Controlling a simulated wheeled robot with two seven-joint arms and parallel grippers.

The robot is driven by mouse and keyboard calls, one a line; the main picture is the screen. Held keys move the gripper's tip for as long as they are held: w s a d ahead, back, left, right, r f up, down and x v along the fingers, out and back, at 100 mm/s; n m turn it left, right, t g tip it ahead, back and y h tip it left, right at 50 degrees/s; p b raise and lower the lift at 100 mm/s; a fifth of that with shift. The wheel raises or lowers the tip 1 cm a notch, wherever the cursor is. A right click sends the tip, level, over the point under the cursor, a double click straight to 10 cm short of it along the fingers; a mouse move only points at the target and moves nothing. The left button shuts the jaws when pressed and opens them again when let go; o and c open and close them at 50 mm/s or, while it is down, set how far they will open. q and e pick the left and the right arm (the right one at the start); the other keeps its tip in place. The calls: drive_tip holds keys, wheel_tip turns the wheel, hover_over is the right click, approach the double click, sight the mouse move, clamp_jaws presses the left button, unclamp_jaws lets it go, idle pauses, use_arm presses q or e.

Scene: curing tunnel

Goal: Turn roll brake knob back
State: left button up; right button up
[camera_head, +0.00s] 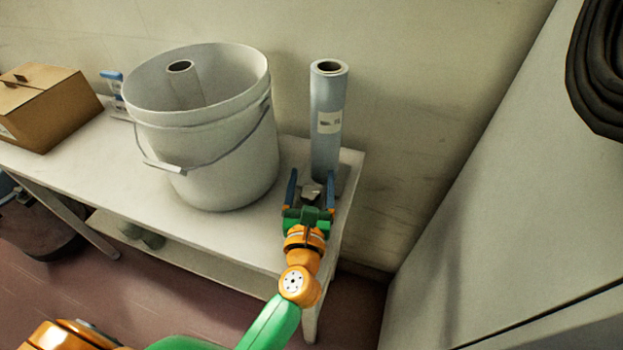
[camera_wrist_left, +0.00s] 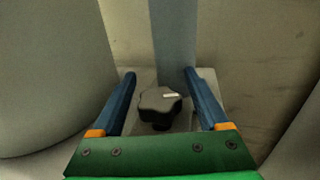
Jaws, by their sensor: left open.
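The roll brake knob (camera_wrist_left: 159,104) is dark and lobed, with a short white mark on its top pointing to the right in the left wrist view. In the head view the knob (camera_head: 311,191) shows small at the foot of the upright grey-blue roll (camera_head: 327,120). My left gripper (camera_head: 311,180) is open, with one blue finger on each side of the knob. In the left wrist view the gripper (camera_wrist_left: 160,80) shows gaps between the knob and both fingers. My right gripper is in neither view.
A large white bucket (camera_head: 220,150) with a wire handle and a tube inside stands left of the gripper on the white table (camera_head: 100,160). A cardboard box (camera_head: 45,110) is at the far left. A large pale cabinet-like body (camera_head: 510,200) rises at the right. The wall is close behind.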

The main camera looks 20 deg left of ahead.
use_arm(q)
clamp_jaws()
drive_tip(key=m+h+p, duration=0.2)
drive_tip(key=shift+d+r+h+p, duration=0.15)
drive_tip(key=shift+r+h+p, duration=0.15)
drive_tip(key=shift+h+p, duration=0.1)
drive_tip(key=shift+d+f+m+h, duration=0.15)
drive_tip(key=shift+m+h, duration=0.1)
drive_tip(key=shift+h, duration=0.25)
drive_tip(key=shift+d+f+m+h, duration=0.1)
drive_tip(key=shift+m+h, duration=0.15)
drive_tip(key=shift+h, duration=0.25)
unclamp_jaws()
